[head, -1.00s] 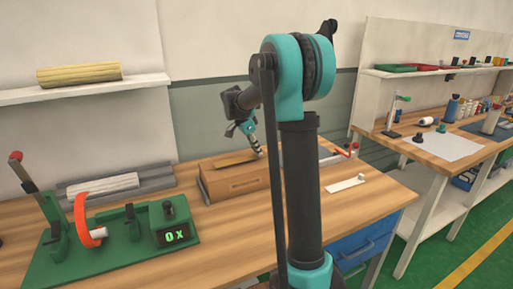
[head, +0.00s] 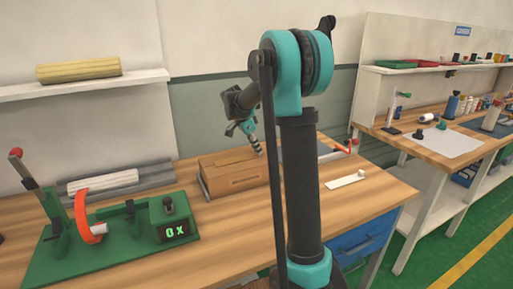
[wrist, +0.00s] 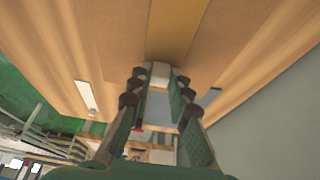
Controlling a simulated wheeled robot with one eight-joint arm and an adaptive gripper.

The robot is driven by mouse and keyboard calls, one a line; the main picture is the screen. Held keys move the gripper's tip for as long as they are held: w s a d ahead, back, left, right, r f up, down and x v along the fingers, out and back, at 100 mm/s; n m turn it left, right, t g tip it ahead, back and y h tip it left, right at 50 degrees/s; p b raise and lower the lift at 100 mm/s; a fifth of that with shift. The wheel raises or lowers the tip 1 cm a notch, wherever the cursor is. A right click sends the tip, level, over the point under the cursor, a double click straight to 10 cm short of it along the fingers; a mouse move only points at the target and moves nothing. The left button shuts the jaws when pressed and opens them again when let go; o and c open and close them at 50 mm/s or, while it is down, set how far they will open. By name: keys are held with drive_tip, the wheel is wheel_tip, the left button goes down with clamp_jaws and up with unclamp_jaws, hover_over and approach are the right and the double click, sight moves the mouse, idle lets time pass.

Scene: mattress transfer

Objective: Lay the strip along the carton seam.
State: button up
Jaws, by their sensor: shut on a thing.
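The brown carton (head: 238,178) stands on the wooden bench, behind and left of my arm in the head view. Its top fills the upper wrist view (wrist: 105,35). A tan strip (wrist: 177,25) runs along the middle of that top, towards my fingers. My gripper (head: 259,153) is at the carton's right end, low over the top. In the wrist view my gripper (wrist: 158,80) is shut on a small pale piece (wrist: 160,73) at the strip's near end. The seam under the strip is hidden. I cannot tell how closely the strip touches the carton.
A white strip-like piece (head: 346,181) lies on the bench to the right. A green fixture (head: 120,234) with an orange ring (head: 84,219) and a display stands at the left. A grey tray (head: 150,178) holds a pale roll behind it. The bench front is clear.

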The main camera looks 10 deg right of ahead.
drive_tip(key=o, duration=0.9)
drive_tip(key=shift+c, duration=0.2)
drive_tip(key=v, duration=1.2)
